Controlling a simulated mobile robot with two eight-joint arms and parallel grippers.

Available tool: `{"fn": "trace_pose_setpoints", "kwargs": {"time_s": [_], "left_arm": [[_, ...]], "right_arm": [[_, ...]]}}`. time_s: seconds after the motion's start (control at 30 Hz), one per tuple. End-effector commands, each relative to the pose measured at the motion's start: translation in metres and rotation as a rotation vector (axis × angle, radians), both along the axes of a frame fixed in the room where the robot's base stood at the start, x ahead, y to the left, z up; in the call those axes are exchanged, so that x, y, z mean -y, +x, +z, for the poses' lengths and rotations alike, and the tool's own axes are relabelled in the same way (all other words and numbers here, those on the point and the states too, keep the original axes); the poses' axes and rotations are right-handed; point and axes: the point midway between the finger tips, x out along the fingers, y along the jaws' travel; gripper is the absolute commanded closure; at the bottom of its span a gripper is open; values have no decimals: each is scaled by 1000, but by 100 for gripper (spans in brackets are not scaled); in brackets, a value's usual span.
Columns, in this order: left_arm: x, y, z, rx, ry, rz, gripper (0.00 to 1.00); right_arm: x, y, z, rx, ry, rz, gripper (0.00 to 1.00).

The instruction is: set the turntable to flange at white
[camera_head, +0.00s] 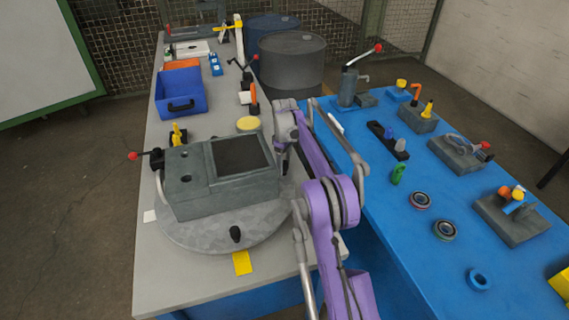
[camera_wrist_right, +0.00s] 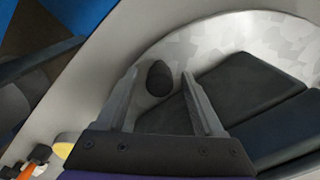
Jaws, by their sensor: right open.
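The turntable (camera_head: 190,236) is a round grey disc on the light bench at the left. It carries a grey block (camera_head: 220,200) with a dark square top plate and two holes. A black knob (camera_head: 235,233) stands on its near rim. A white marker (camera_head: 150,216) lies by its left edge and a yellow marker (camera_head: 242,262) by its near edge. In the right wrist view my right gripper (camera_wrist_right: 159,75) is open, and a black knob (camera_wrist_right: 159,84) on the disc shows between its fingertips; I cannot tell contact. In the head view my arm hides this spot. I cannot tell which side is the flange.
A red-knobbed lever (camera_head: 133,156) sticks out left of the block. A yellow disc (camera_head: 248,124) and a blue bin (camera_head: 181,97) sit farther back. The blue table (camera_head: 400,215) at the right holds several fixtures and rings.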

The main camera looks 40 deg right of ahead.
Motion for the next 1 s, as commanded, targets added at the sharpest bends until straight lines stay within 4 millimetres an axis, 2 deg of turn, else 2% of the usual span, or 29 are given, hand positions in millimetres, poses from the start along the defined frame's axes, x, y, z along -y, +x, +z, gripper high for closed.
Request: {"fn": "trace_pose_setpoints", "kwargs": {"time_s": [0.17, 0.5, 0.6, 0.8, 1.0], "left_arm": [[0, 1, 1, 1, 0, 0, 50], [0, 5, 12, 10, 0, 0, 50], [0, 7, 15, 13, 0, 0, 50], [0, 8, 17, 16, 0, 0, 50], [0, 8, 17, 15, 0, 0, 50]], "right_arm": [[0, 0, 13, 0, 0, 0, 31], [0, 1, 80, 2, 0, 0, 31], [0, 1, 95, 1, 0, 0, 31], [0, 0, 108, 0, 0, 0, 31], [0, 0, 108, 0, 0, 0, 31]]}}
